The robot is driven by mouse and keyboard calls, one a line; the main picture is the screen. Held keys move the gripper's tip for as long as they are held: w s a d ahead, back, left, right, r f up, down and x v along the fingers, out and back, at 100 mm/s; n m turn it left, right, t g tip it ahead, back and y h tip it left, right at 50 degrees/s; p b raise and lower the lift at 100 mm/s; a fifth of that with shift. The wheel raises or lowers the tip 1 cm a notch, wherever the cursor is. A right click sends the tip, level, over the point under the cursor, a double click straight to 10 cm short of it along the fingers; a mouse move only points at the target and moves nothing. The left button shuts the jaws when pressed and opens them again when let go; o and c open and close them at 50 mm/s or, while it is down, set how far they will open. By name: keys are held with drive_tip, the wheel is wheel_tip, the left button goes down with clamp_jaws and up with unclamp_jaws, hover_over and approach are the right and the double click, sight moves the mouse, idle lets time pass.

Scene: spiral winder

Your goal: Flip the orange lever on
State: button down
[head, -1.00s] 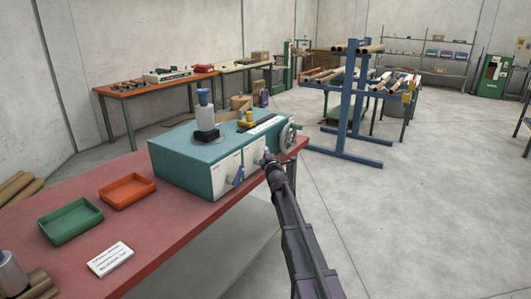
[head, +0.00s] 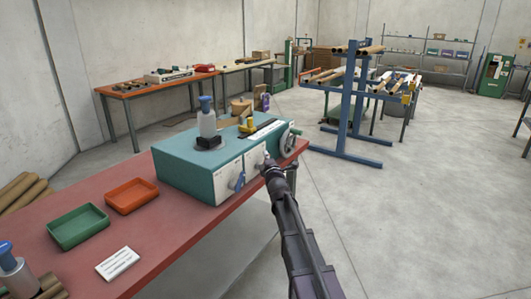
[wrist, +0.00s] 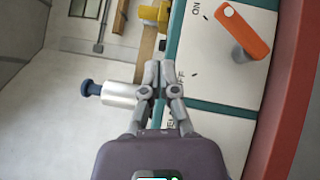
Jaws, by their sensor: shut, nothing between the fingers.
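The orange lever (wrist: 246,36) is on a white front panel of the teal machine (head: 185,165). In the wrist view it sits at the upper right, beside an "ON" mark; an "OFF" mark is partly covered by my fingers. I cannot tell which mark the lever points to. My gripper (wrist: 157,72) is shut and empty, left of and below the lever in that view, with a gap between them. In the head view my gripper (head: 267,161) is at the machine's front right, and the orange lever is hidden there.
Green (head: 77,243) and orange (head: 132,208) trays lie on the red table (head: 170,230).

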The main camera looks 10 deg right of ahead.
drive_tip(key=shift+s+d+r+p, duration=0.15)
drive_tip(key=shift+s+r+p, duration=0.2)
drive_tip(key=shift+s, duration=0.6)
drive_tip(key=shift+s+d+r+p, duration=0.2)
drive_tip(key=shift+s+r, duration=0.25)
drive_tip(key=shift+s, duration=0.45)
drive_tip(key=s+f+m+g+h, duration=0.1)
drive_tip(key=s+f+m+g, duration=0.8)
drive_tip(key=s, duration=0.4)
drive_tip(key=s+f+m+g+h, duration=0.1)
drive_tip(key=s+f+m+g, duration=0.65)
drive_tip(key=s+f, duration=0.45)
drive_tip(key=s+a+m+g+y, duration=0.1)
drive_tip(key=s+a+m+g, duration=0.25)
drive_tip(key=s, duration=0.75)
wheel_tip(320, 180, up, 14)
drive_tip(key=p, duration=1.5)
drive_tip(key=shift+d+r, duration=0.15)
drive_tip(key=shift+d, duration=0.2)
